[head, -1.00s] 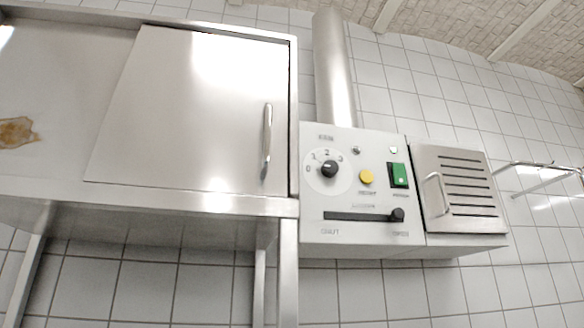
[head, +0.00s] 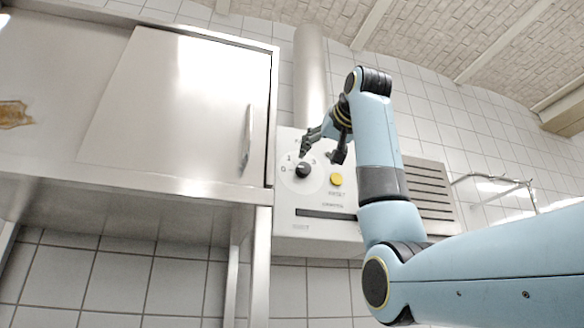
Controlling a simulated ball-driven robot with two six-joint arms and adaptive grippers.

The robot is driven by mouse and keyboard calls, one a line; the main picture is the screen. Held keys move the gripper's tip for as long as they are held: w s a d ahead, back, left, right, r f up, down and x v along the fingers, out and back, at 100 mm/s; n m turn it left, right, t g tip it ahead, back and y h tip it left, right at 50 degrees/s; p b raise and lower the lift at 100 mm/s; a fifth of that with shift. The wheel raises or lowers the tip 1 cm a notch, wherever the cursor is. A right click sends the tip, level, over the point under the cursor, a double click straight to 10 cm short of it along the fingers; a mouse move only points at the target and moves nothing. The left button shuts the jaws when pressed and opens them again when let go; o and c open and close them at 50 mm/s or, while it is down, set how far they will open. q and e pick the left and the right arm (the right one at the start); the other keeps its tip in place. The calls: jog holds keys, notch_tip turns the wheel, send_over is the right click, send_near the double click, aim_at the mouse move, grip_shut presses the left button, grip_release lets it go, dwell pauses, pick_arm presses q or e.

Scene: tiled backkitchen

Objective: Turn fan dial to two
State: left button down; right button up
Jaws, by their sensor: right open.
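The fan dial (head: 303,170) is a black knob on a white round scale, on the light grey control panel (head: 287,205) in the head view. I cannot tell the knob's exact pointing. My right gripper (head: 322,155) is open and empty, just above and to the right of the knob, with its fingers in front of the panel. I cannot tell whether a finger touches the knob. My left gripper is not in view.
A yellow button (head: 336,180) sits right of the dial, above a slider slot (head: 322,213). My right arm hides the panel's right side. A steel cabinet (head: 185,105) stands close on the left. A louvred steel cover (head: 428,190) and a wall rail (head: 490,178) are at right.

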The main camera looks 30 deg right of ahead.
aim_at(305, 168)
jog(key=w+d+p, duration=0.1)
jog(key=w, duration=0.2)
jog(key=w+d+r+p, duration=0.1)
jog(key=w+p, duration=0.1)
jog(key=w, duration=0.1)
jog(key=w+r+p, duration=0.1)
jog(key=w+p, duration=0.1)
jog(key=w, duration=0.1)
jog(key=shift+w+d, duration=0.1)
jog(key=shift+d, duration=0.3)
jog(key=shift+w+f, duration=0.1)
jog(key=shift+w, duration=0.15)
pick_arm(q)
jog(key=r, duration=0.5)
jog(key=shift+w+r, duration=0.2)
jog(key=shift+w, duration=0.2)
pick_arm(e)
jog(key=c, duration=1.2)
